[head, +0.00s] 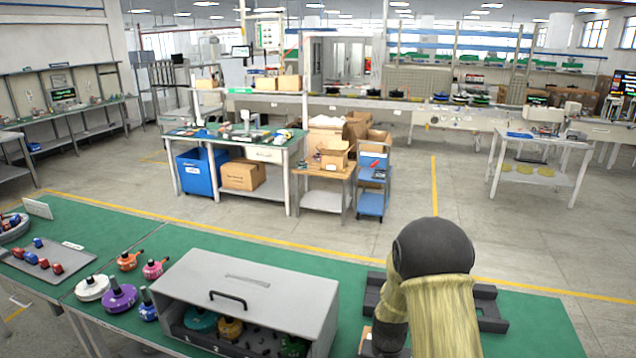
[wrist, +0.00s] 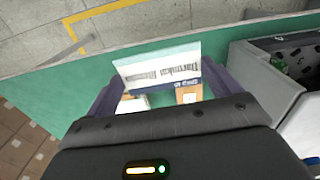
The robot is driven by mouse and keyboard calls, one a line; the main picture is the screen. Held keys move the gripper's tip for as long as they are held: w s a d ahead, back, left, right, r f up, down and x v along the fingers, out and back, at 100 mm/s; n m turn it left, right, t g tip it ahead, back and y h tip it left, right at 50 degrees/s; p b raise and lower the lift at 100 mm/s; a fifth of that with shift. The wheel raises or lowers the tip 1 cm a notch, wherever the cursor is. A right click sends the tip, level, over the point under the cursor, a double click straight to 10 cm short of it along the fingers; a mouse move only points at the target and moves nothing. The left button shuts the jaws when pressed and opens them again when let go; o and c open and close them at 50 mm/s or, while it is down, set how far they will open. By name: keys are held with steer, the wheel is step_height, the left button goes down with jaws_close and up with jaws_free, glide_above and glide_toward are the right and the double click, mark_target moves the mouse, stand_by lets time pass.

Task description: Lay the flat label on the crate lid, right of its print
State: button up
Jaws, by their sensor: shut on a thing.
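My gripper (wrist: 163,82) is shut on a flat white label (wrist: 158,64) with dark printed lines and a dark blue lower strip. It holds the label between its two dark fingers, above the green bench. Behind the label, a brown piece (wrist: 189,94) with a white patch and a white piece (wrist: 132,104) partly show. In the head view my arm hides the gripper and label; a sliver of brown (head: 365,340) shows beside it. No lid with readable print is clear; I cannot tell whether the brown piece is the crate lid.
A grey case (head: 250,285) with a black handle and an open front stands left of my arm, parts inside. A dark fixture (head: 490,310) lies right of and behind my arm. Hub motors (head: 119,297) and a grey tray (head: 50,262) are at the left. Green bench (head: 545,325) is clear at far right.

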step_height(320, 180, down, 11)
steer(key=n+b, duration=0.2)
steer(key=n, duration=0.1)
steer(key=shift+r, duration=0.2)
steer(key=shift+w+a, duration=0.1)
steer(key=shift+a, duration=0.05)
steer(key=shift+s, duration=0.2)
steer(key=shift+d, duration=0.2)
